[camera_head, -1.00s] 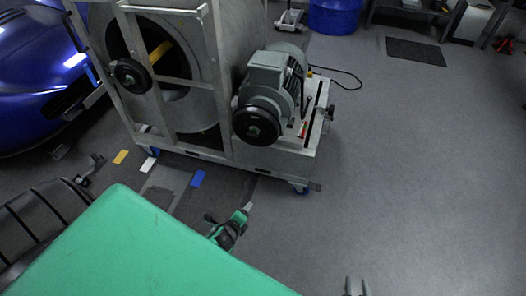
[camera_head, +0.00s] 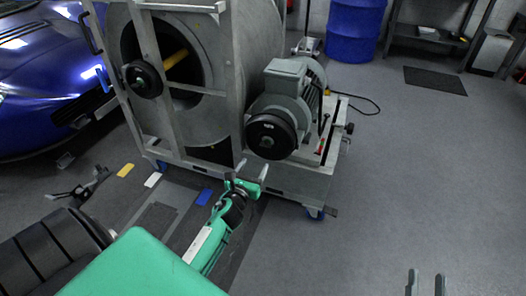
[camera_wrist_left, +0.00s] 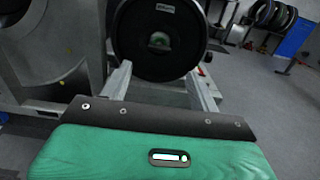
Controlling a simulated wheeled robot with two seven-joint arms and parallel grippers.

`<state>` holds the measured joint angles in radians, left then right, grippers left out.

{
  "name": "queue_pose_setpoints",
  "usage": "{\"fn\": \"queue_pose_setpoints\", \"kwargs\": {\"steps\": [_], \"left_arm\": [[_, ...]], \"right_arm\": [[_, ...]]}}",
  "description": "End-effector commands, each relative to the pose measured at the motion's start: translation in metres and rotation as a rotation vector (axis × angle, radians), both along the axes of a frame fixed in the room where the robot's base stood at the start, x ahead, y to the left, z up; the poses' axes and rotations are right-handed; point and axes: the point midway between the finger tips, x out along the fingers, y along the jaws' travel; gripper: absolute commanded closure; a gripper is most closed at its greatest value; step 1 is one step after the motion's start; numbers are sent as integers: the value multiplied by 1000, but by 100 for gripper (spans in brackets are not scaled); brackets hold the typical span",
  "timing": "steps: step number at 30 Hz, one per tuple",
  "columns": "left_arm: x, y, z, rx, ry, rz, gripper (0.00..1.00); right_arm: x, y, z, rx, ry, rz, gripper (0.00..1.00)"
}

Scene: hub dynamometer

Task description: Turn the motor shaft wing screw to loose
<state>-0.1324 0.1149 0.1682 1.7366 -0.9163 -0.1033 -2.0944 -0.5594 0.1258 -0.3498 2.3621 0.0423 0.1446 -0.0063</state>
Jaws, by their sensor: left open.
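The grey motor (camera_head: 288,85) sits on the metal test stand, with a black round pulley (camera_head: 268,137) on its front. In the left wrist view the pulley (camera_wrist_left: 135,45) fills the top middle, with a small pale and green hub at its centre. I cannot clearly make out the wing screw in either view. My left gripper (camera_head: 251,170) is open and empty, just below and in front of the pulley. Its two fingers also show in the left wrist view (camera_wrist_left: 160,84), apart and pointing toward the pulley. My right gripper (camera_head: 425,284) is open and empty at the bottom right, far from the motor.
A large metal drum (camera_head: 200,70) in a frame, with another black wheel (camera_head: 143,80), stands left of the motor. A small red part (camera_head: 319,147) and a dark side knob (camera_head: 349,128) are right of the motor. A blue car (camera_head: 45,70) is at left.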

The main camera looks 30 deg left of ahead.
Motion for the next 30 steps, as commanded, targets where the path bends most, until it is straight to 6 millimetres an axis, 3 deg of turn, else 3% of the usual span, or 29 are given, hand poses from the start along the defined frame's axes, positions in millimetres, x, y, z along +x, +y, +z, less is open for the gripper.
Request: {"fn": "queue_pose_setpoints", "kwargs": {"steps": [9, 15, 21, 30], "left_arm": [[57, 14, -1, 0, 0, 0, 38], [83, 20, -1, -1, 1, 0, 38], [94, 23, -1, -2, 1, 0, 38], [95, 23, -1, -1, 1, 0, 38]], "right_arm": [[-1, -9, 26, 35, -153, -25, 64], [-5, -14, 43, 59, -249, -39, 64], [-7, -17, 52, 69, -297, -46, 64], [-8, -18, 53, 71, -304, -47, 64]]}}
